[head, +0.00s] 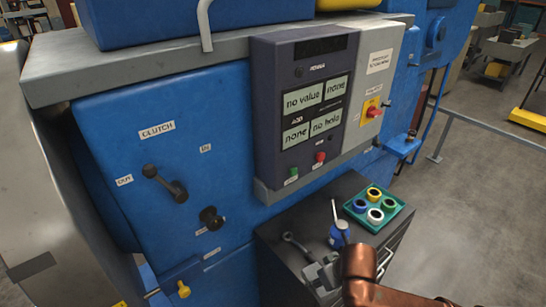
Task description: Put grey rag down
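The copper end of my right arm comes in from the bottom right, over the cabinet's front part. My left arm and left gripper are not in view.
The dark cabinet (282,222) stands against the blue machine (110,115). On its top are a dark wrench-like tool (296,243), a blue can with a spout (338,237) and a green tray (395,219) of coloured rings.

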